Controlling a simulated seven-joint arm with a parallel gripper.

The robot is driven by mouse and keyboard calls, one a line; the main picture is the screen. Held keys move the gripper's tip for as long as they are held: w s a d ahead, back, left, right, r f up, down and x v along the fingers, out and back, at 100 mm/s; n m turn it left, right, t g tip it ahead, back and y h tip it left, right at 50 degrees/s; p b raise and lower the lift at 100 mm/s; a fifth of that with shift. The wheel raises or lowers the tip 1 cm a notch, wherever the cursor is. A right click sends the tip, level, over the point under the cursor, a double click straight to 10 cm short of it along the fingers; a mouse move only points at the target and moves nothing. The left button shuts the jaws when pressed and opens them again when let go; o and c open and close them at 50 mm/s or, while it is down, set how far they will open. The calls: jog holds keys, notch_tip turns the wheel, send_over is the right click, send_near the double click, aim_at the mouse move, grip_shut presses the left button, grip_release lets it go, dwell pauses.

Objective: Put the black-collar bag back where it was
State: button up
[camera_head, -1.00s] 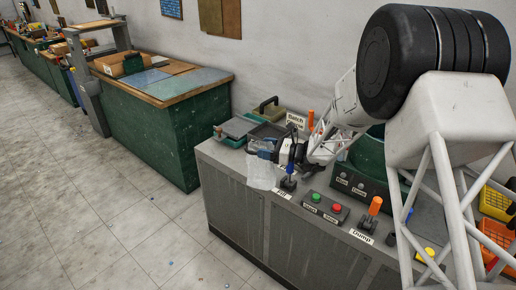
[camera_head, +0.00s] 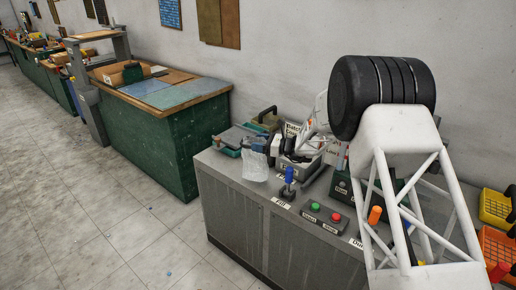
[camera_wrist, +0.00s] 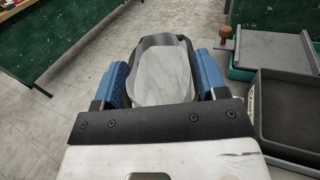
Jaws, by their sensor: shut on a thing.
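A clear plastic bag with a black collar (camera_wrist: 160,41) hangs from my gripper. In the wrist view, the blue fingers of my gripper (camera_wrist: 161,80) stand on either side of the collar and grip it. The bag looks pale and see-through, with grey floor behind it. In the head view, the bag (camera_head: 255,166) hangs at the front left edge of the grey console (camera_head: 235,192), and my gripper (camera_head: 264,146) is above it. The bag's contents, if any, cannot be made out.
A dark flat plate on a green base (camera_head: 232,138) lies at the console's left end. A dark tray (camera_wrist: 288,112) is to the right in the wrist view. A blue-topped lever (camera_head: 288,178) and a green-and-red button box (camera_head: 325,216) stand along the front. Floor is open at left.

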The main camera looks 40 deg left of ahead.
jog(key=shift+w+a+f, duration=0.1)
jog(key=shift+w+a, duration=0.75)
jog(key=shift+a, duration=0.1)
jog(key=shift+f, duration=1.9)
jog(key=o, duration=1.6)
jog(key=shift+v, duration=3.75)
jog(key=shift+s+d+r, duration=0.1)
jog(key=shift+r, duration=0.1)
